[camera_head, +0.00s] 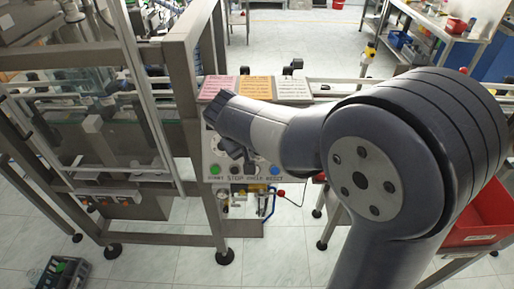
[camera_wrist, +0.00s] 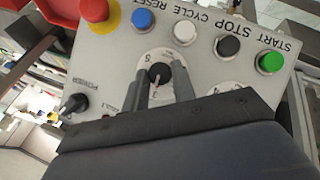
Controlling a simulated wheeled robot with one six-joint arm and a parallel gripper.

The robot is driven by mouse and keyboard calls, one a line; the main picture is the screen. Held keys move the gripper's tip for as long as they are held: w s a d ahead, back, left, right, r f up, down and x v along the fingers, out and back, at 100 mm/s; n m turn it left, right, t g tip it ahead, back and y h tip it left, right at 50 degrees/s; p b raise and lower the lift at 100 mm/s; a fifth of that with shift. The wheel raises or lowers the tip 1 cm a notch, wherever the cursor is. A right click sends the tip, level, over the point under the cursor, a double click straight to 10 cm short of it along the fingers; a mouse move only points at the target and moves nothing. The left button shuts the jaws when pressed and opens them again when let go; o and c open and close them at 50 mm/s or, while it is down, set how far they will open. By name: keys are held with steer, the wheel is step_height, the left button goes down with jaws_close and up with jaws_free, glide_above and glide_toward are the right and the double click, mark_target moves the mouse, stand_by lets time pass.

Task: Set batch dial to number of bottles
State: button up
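In the wrist view, a black dial knob (camera_wrist: 160,72) sits on a round white scale on the grey control panel (camera_wrist: 112,62). A 5 and a 3 can be read on the scale; other marks are hidden. A pale line on the knob faces the 3. My gripper (camera_wrist: 161,76) has one finger on each side of this knob; whether they touch it is unclear. A second scale (camera_wrist: 224,87) is partly hidden behind my gripper. In the head view, my arm covers much of the panel (camera_head: 212,150). No bottles can be made out clearly.
Beside the dial are a green START button (camera_wrist: 270,62), black STOP (camera_wrist: 228,46), white CYCLE (camera_wrist: 184,33), blue RESET (camera_wrist: 141,20), a red emergency stop (camera_wrist: 95,10) and a black power switch (camera_wrist: 73,103). A metal machine frame (camera_head: 187,90) stands left of the panel.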

steer(key=o, duration=0.4)
steer(key=shift+r, duration=0.1)
steer(key=b+v, duration=0.1)
steer(key=v, duration=0.9)
steer(key=shift+s+a+r, duration=0.15)
steer(key=shift+r, duration=0.1)
steer(key=p+x, duration=0.1)
steer(key=x, duration=1)
steer(key=shift+r+m+p, duration=0.25)
steer(key=shift+m+p, duration=0.15)
steer(key=shift+f+m+y, duration=0.1)
steer(key=shift+m+y, duration=0.6)
